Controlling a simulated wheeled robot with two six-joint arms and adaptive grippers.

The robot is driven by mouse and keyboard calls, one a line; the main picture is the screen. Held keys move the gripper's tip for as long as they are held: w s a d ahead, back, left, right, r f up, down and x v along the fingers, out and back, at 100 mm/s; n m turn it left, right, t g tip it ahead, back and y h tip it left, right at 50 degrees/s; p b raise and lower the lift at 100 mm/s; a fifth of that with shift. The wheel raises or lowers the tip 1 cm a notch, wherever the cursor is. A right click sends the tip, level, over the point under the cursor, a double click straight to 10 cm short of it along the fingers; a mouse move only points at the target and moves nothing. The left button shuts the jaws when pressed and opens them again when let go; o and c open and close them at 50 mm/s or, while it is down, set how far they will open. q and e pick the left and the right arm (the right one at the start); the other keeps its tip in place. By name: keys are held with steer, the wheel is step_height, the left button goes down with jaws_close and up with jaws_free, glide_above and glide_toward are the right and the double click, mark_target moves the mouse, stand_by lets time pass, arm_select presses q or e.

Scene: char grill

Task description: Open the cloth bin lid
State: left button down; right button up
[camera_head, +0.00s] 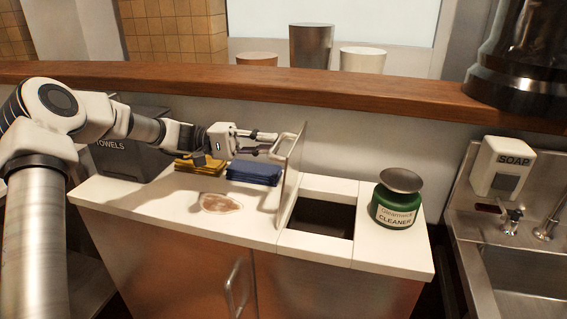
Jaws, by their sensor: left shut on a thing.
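The cloth bin lid (294,172) stands upright at the left edge of the bin opening (321,217) in the white counter. The opening is uncovered and dark inside. The lid has a light handle (283,146) on its left face. My left gripper (276,144) reaches in from the left and its fingertips are shut on this handle. My right gripper is not in view.
A blue folded cloth (255,172) and yellow cloths (198,163) lie on the counter under my left arm, near a brown stain (220,203). A green cleaner container (396,203) stands right of the opening. A wooden ledge (300,92) runs behind; a sink (520,274) is at right.

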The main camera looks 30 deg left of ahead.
arm_select(q)
steer(key=shift+s+a+f+h+b, duration=0.2)
steer(key=shift+a+f+h+b, duration=0.1)
steer(key=shift+a+b, duration=0.25)
steer(key=shift+s+a+f+h+b, duration=0.15)
steer(key=shift+a+f+b, duration=0.15)
steer(key=shift+a+b, duration=0.2)
steer(key=shift+s+a+f+h+b, duration=0.2)
steer(key=shift+a+f+h+b, duration=0.1)
steer(key=shift+a+b, duration=0.25)
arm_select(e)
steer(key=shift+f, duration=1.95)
